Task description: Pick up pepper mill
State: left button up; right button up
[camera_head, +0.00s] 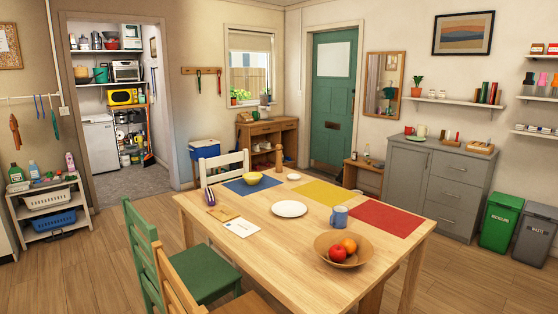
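A tall, turned brown wooden pepper mill (279,158) stands upright near the far edge of the wooden dining table (250,260). It is just right of the yellow bowl (254,178) and behind the small white dish (294,177). Neither of my grippers is in view, so nothing shows of what they hold.
The table also bears a white plate (289,209), a blue mug (339,217), a fruit bowl (331,254), placemats and papers. Green (185,270) and white chairs stand around it. A grey cabinet (432,185) is at right. Floor at left is clear.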

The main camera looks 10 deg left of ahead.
aim_at(279, 152)
jog(key=i+l+z, duration=0.65)
jog(key=i+z, duration=0.15)
jog(key=i, duration=0.15)
jog(key=i+l+z, duration=0.1)
jog(key=i+z, duration=0.3)
jog(key=i, duration=1.75)
jog(key=i+u, duration=0.15)
jog(key=i, duration=0.55)
jog(key=i+l+u, duration=0.15)
jog(key=i, duration=0.55)
jog(key=i+l+u, duration=0.15)
jog(key=i, duration=0.55)
jog(key=i+j+u, duration=0.2)
jog(key=i+u, duration=0.25)
jog(key=i+j+u, duration=0.15)
jog(key=u, duration=0.35)
jog(key=i+l+u, duration=0.15)
jog(key=i+u, duration=0.3)
jog(key=i+l+u, duration=0.2)
jog(key=i+u, duration=0.25)
jog(key=k, duration=0.1)
